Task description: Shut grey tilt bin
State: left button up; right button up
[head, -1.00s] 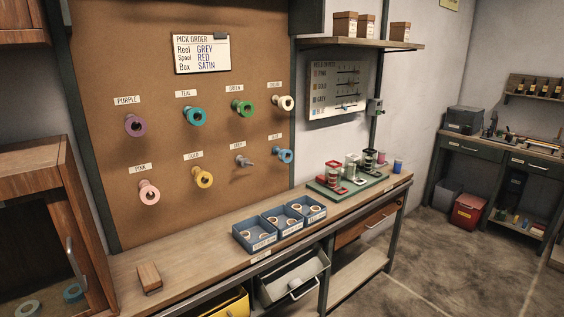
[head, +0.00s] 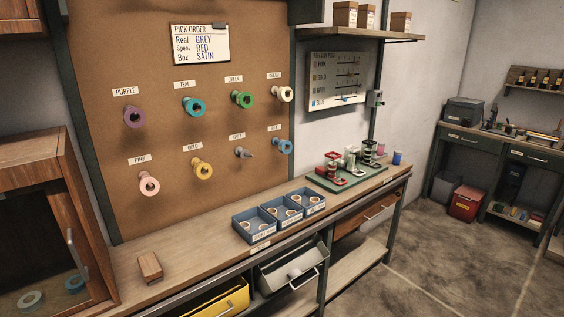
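The grey tilt bin (head: 289,268) is under the workbench, right of the yellow bin. It is tilted out, with its open top and dark inside showing. Its front bears a pale bar handle (head: 304,281). Neither of my grippers shows in the head view.
A yellow bin (head: 224,301) sits left of the grey bin, also under the bench (head: 195,262). Blue trays (head: 254,226), a wooden block (head: 149,267) and a green winding board (head: 345,177) lie on the bench. A wooden cabinet (head: 62,166) stands at left. The floor (head: 430,260) at right is clear.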

aim_at(270, 276)
jog(key=k+l+u, duration=0.3)
jog(key=k+l, duration=0.8)
jog(key=i+j+u, duration=0.15)
jog(key=i+u, duration=0.25)
jog(key=i, duration=0.6)
jog(key=i+l+u, duration=0.2)
jog(key=i+u, duration=0.2)
jog(key=i, duration=0.6)
